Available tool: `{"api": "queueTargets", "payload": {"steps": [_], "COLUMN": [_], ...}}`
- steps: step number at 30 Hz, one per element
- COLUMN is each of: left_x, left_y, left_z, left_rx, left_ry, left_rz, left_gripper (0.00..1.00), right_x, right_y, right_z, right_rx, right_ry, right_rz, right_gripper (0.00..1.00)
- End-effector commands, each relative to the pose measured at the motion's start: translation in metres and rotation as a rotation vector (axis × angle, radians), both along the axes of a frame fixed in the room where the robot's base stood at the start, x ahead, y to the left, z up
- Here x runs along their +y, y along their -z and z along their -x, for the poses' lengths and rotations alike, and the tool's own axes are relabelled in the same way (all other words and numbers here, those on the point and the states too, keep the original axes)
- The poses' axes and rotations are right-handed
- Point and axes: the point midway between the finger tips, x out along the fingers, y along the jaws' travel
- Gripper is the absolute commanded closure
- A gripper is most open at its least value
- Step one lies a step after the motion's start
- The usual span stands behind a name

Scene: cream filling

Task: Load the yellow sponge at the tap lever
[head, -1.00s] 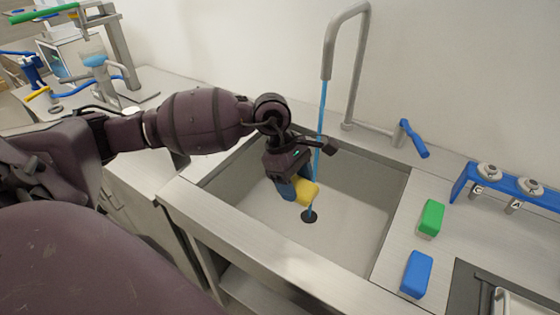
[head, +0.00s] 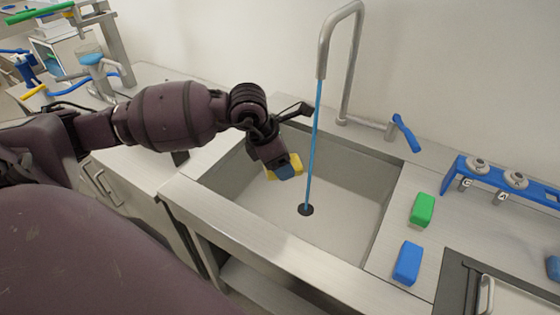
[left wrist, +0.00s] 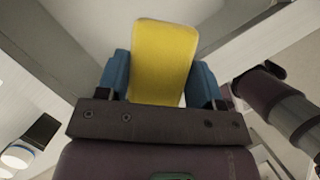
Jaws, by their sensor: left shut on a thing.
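The yellow sponge (head: 296,160) is held between the blue fingertips of my left gripper (head: 284,170), over the left part of the sink. The left wrist view shows the sponge (left wrist: 163,60) upright between both blue fingers. The tap lever (head: 405,133) is blue and stands on the counter behind the sink, to the right of the tap (head: 347,70). A thin blue stream of water (head: 313,140) falls from the spout to the drain, just right of the gripper and apart from the sponge. My right gripper is not in view.
A green sponge (head: 422,209) and a blue sponge (head: 408,263) lie on the counter right of the sink (head: 235,229). A blue rack (head: 508,183) with metal pieces stands farther right. The coffee equipment (head: 95,60) is at the far left. The sink basin is otherwise clear.

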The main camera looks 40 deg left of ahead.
Motion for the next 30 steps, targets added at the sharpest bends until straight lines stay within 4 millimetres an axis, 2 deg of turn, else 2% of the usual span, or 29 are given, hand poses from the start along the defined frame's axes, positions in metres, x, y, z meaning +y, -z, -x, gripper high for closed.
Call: {"api": "queueTargets", "payload": {"steps": [16,30], "left_x": [0.007,0.015], "left_y": [0.011,0.019], "left_z": [-0.042,-0.078], "left_rx": [0.002,0.003], "left_ry": [0.002,0.002], "left_rz": [0.002,0.001], "left_gripper": [0.58,0.58], "right_x": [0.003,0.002], "right_y": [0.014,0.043], "right_z": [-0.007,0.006], "right_rx": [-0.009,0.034], "right_ry": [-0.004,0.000], "right_rz": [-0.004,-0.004], "right_gripper": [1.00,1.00]}}
